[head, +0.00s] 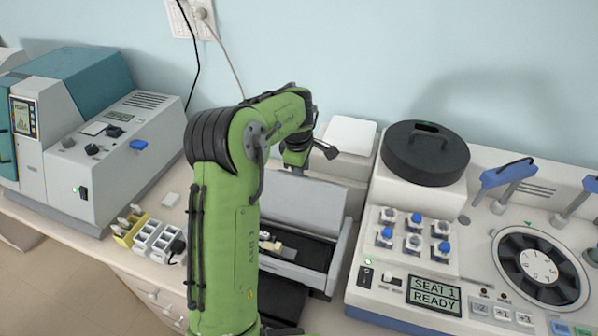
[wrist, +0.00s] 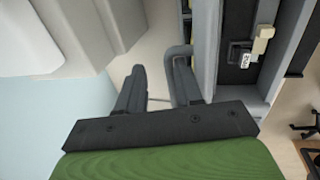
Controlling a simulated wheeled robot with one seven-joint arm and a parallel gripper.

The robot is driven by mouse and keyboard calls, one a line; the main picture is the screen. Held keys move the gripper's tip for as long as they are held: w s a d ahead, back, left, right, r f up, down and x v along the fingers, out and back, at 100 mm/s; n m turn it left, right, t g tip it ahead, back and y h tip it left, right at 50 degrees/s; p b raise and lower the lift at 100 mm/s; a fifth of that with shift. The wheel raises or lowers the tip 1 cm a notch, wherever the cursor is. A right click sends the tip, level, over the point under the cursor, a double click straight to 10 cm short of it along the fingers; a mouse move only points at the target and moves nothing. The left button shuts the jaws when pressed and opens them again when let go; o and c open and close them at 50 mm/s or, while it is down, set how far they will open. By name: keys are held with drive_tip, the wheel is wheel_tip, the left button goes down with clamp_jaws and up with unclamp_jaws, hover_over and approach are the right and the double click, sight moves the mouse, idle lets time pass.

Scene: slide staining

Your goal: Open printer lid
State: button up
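The printer (head: 346,235) is a pale grey box behind my arm. Its dark interior shows at the front, with a small cream piece inside. The lid (head: 310,205) is a grey panel standing raised at the back of this opening; my arm hides its left part. My gripper (head: 298,160) is above and behind the lid's top edge, partly hidden by my own arm. In the wrist view my gripper (wrist: 160,72) is open, fingers apart, nothing gripped between them.
A round black-lidded unit (head: 424,152) and a staining machine (head: 480,240) stand close on the right. A grey and teal instrument (head: 115,140) stands left. Yellow and white racks (head: 155,240) sit on the bench left of my arm. The wall is close behind.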

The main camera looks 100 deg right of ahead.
drive_tip(key=shift+a+f, duration=0.15)
drive_tip(key=shift+f, duration=0.4)
drive_tip(key=shift+r, duration=0.1)
drive_tip(key=p+v, duration=0.1)
drive_tip(key=v, duration=1.5)
drive_tip(key=shift+r+p, duration=0.3)
drive_tip(key=shift+r, duration=0.05)
